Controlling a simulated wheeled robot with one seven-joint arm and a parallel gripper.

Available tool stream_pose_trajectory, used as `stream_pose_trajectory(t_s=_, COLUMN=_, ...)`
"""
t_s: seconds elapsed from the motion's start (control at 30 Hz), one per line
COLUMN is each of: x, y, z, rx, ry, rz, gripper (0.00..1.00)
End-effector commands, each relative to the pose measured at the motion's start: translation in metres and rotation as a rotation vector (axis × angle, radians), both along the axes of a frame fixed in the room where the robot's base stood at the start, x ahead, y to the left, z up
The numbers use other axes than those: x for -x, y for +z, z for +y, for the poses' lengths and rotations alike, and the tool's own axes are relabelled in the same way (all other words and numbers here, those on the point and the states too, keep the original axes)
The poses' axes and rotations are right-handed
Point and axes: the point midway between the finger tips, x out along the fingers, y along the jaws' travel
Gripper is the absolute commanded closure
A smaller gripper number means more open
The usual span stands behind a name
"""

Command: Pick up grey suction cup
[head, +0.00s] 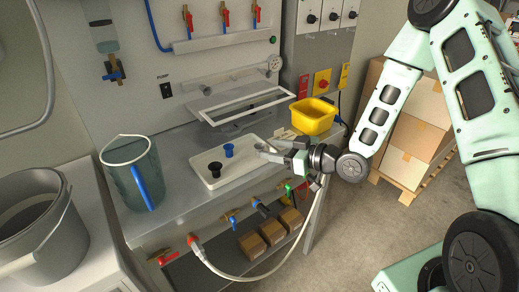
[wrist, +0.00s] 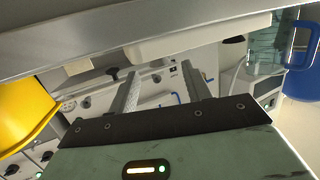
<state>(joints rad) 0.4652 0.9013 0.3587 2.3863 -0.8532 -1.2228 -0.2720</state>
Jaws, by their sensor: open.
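A white tray (head: 243,170) on the steel bench holds a black suction cup (head: 215,170) and a blue suction cup (head: 228,150). My gripper (head: 265,151) is open, its fingers level and pointing left over the tray's right end. I cannot clearly pick out a grey suction cup; it may be hidden by or blend with my grey fingers. In the wrist view the scene is upside down, with the tray (wrist: 190,38) at the top and a dark cup (wrist: 235,40) at its edge. My gripper (wrist: 160,74) shows nothing clearly held between its fingers.
A yellow bin (head: 313,116) stands right of the tray, close to my gripper. A clear pitcher with a blue handle (head: 147,185) stands at left. A white frame (head: 240,105) is behind the tray. Valves and a hose (head: 250,275) hang along the bench front.

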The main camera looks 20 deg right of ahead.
Motion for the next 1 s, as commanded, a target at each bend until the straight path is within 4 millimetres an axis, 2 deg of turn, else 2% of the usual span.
stream_pose_trajectory(t_s=0.13, x=-0.007, y=-0.002, z=0.007, rx=-0.001, ry=0.002, rz=0.001, gripper=0.51)
stream_pose_trajectory(t_s=0.4, x=-0.036, y=-0.01, z=0.03, rx=0.0, ry=0.002, rz=0.0, gripper=0.51)
stream_pose_trajectory(t_s=0.7, x=-0.04, y=-0.012, z=0.034, rx=0.0, ry=0.0, rz=0.0, gripper=0.51)
stream_pose_trajectory(t_s=0.73, x=-0.04, y=-0.012, z=0.034, rx=0.0, ry=0.0, rz=0.0, gripper=0.54)
stream_pose_trajectory(t_s=0.8, x=-0.04, y=-0.012, z=0.034, rx=0.0, ry=0.0, rz=0.0, gripper=0.73)
stream_pose_trajectory(t_s=0.9, x=-0.04, y=-0.012, z=0.034, rx=0.0, ry=0.0, rz=0.0, gripper=0.96)
stream_pose_trajectory(t_s=1.0, x=-0.04, y=-0.012, z=0.034, rx=0.0, ry=0.0, rz=0.0, gripper=0.97)
